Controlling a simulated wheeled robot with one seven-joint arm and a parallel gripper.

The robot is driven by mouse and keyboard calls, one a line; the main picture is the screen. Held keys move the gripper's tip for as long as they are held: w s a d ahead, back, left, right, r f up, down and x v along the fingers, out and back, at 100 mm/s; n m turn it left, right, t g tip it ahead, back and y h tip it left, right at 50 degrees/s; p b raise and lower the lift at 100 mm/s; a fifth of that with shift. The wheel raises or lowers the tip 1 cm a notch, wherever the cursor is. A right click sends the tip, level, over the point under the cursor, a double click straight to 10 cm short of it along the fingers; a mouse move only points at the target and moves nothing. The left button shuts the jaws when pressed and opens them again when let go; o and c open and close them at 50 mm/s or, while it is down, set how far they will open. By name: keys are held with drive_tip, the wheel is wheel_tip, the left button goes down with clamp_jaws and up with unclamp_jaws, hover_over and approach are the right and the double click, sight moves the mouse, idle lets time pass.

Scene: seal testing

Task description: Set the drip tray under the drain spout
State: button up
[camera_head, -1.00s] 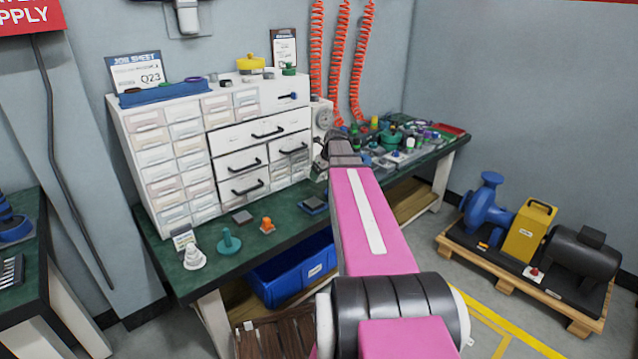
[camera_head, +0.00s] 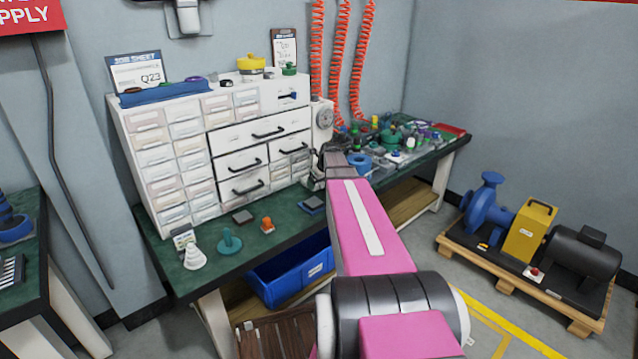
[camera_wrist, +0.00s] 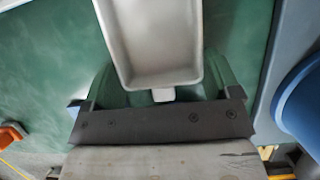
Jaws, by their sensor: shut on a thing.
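The drip tray (camera_wrist: 155,45), a pale grey shallow rectangular tray, fills the upper middle of the wrist view. Its near end has a small tab (camera_wrist: 162,95) facing my gripper (camera_wrist: 162,100). My gripper is shut on the tray at this tab end; the exact finger contact is hard to see. Green surface shows around and beyond the tray, and I cannot tell whether the tray touches it. In the head view my arm hides most of the gripper and tray. I cannot make out the drain spout in either view.
A green-topped bench (camera_head: 205,265) carries a white drawer cabinet (camera_head: 185,130). Beside the cabinet stands a pale unit with a round gauge (camera_head: 324,118). A blue round part (camera_head: 357,164) lies right of my arm's end. Several small parts crowd the bench's right side.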

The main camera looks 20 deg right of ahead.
drive_tip(key=shift+f, duration=0.15)
drive_tip(key=o, duration=0.8)
